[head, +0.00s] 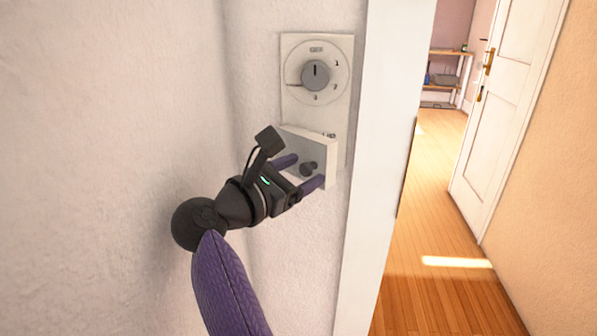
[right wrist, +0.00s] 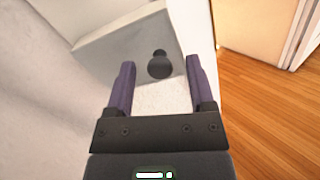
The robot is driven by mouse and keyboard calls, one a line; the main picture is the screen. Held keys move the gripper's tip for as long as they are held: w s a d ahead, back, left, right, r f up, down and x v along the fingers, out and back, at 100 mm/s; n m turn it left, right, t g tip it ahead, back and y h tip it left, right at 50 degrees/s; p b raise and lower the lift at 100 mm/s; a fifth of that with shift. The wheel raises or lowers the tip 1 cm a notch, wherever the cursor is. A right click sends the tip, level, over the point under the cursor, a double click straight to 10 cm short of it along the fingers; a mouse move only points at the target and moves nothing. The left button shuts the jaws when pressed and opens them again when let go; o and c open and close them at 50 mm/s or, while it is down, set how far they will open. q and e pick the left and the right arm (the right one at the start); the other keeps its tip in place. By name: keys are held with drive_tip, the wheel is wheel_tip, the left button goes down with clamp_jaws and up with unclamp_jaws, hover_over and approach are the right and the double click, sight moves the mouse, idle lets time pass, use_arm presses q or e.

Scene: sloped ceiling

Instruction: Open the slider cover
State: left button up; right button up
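The slider cover (head: 318,147) is a pale box-like piece with a grey front, low on the white wall panel (head: 341,100). A dark round knob (head: 308,168) sticks out of its front. My right gripper (head: 304,170) is open, with one purple finger on each side of the knob. In the right wrist view, the knob (right wrist: 160,66) stands between the fingertips with a gap on both sides, and the cover (right wrist: 105,48) lies behind it. What is behind the cover is hidden. My left gripper is out of view.
A grey dial (head: 315,75) with markings sits above the cover on the panel. A white door frame (head: 380,140) stands just right of the panel. Beyond it are wooden floor (head: 430,200), a white door (head: 500,100) and a shelf (head: 447,80).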

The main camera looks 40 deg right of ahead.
wheel_tip(320, 180, up, 10)
drive_tip(key=p, duration=0.3)
drive_tip(key=shift+p, duration=0.35)
